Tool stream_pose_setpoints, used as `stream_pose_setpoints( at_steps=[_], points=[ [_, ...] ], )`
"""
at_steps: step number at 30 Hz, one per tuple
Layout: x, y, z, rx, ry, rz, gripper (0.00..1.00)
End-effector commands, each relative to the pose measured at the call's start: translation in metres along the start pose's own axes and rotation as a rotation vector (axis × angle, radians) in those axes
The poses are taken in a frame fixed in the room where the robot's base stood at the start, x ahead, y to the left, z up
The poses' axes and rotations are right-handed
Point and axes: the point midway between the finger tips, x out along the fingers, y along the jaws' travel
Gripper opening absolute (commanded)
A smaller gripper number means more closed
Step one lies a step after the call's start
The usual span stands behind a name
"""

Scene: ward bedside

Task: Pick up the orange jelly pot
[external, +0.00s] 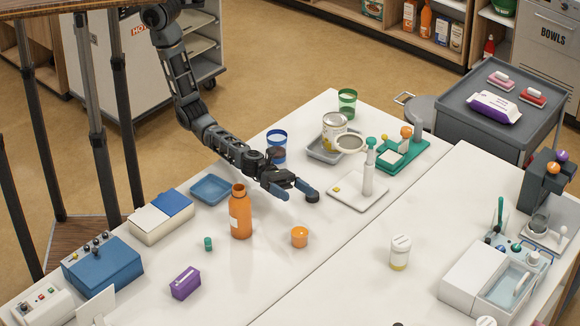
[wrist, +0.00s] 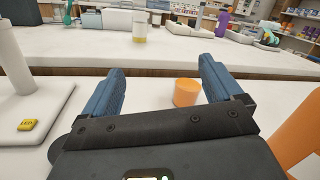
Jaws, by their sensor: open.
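The orange jelly pot (external: 299,237) is a small, short cup standing upright on the white table. In the external view my gripper (external: 298,194) hangs above the table, behind the pot and apart from it. In the wrist view the orange pot (wrist: 187,92) shows beyond my gripper (wrist: 165,80), between the two blue fingers and nearer the right one. The fingers are spread open with nothing held between them. The pot's lower part is partly hidden by the gripper body in the wrist view.
A tall orange bottle (external: 240,212) stands left of the pot; its orange side shows at the wrist view's right edge (wrist: 301,135). A white stand (external: 358,190) with a post is to the right. A purple box (external: 185,283) lies front left. The table in front of the pot is clear.

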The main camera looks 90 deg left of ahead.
Motion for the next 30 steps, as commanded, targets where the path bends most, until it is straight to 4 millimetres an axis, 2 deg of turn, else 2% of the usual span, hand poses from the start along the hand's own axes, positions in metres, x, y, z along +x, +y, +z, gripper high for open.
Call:
stream_pose_setpoints(
  at_steps=[1,3,6,19,25,30],
  points=[
    [0.009,-0.011,-0.02,0.088,0.036,-0.035,0.93],
    [0.015,-0.023,-0.041,0.191,0.074,-0.075,0.93],
    [0.019,-0.032,-0.058,0.278,0.103,-0.11,0.93],
    [0.053,-0.038,-0.07,0.303,0.11,-0.121,0.93],
    [0.081,-0.041,-0.075,0.303,0.109,-0.121,0.93],
    [0.095,-0.042,-0.075,0.301,0.109,-0.119,0.93]
  ],
)
